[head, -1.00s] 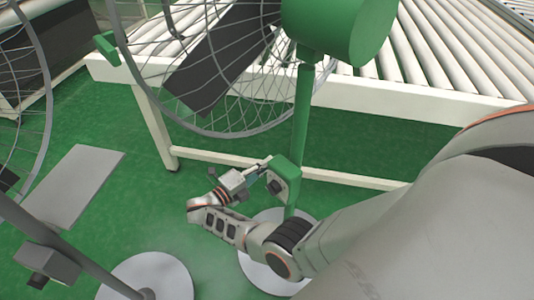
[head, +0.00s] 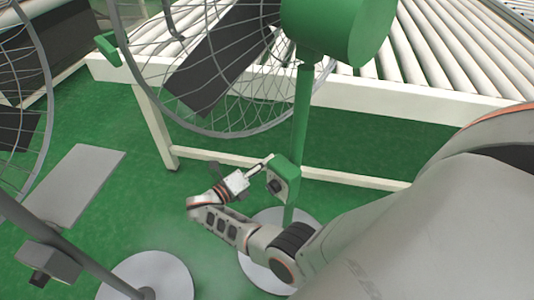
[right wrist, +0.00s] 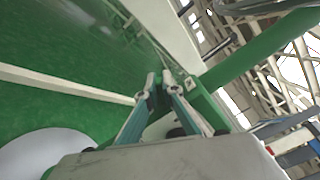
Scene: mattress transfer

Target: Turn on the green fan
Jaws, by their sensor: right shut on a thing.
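The green fan has a green motor housing (head: 335,30), a wire cage (head: 215,132), a green pole (head: 300,115) and a round pale base (head: 262,270). Its small green control box (head: 284,184) sits low on the pole, with a dark knob (head: 275,186) on its face. My right gripper (head: 262,166) is at the upper left edge of this box. In the right wrist view its two fingers (right wrist: 159,80) come close together beside the green box (right wrist: 205,103) and are shut on part of the fan. The exact contact is hard to see. My left gripper is not in view.
A grey fan stands at the left, with its cage (head: 45,110), control box (head: 48,262) and round base (head: 155,278). A white roller conveyor (head: 440,60) runs behind the green fan. Green floor (head: 100,115) is open between the fans.

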